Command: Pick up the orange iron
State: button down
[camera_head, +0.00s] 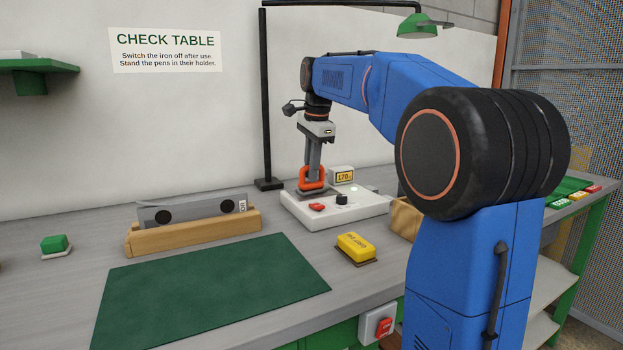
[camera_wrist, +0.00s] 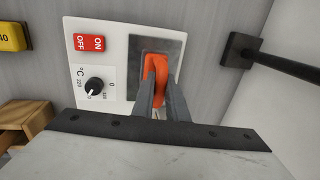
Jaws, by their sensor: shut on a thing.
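The orange iron (camera_head: 312,178) stands on the grey plate (camera_wrist: 137,52) of a white control unit (camera_head: 345,212) on the table. My gripper (camera_head: 312,170) reaches down from above and is shut on the iron's handle. In the wrist view the orange handle (camera_wrist: 157,68) lies between the two grey fingers (camera_wrist: 160,98). The underside of the iron is mostly hidden, so I cannot tell whether it touches the plate.
The unit has a red switch (camera_wrist: 89,43), a black dial (camera_wrist: 95,86) and a display reading 170 (camera_head: 343,176). A yellow block (camera_head: 356,246) lies in front. A green mat (camera_head: 210,290) lies left. A black lamp post (camera_head: 266,110) stands close behind.

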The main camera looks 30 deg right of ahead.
notch_tip(320, 180, up, 10)
dwell(0.6)
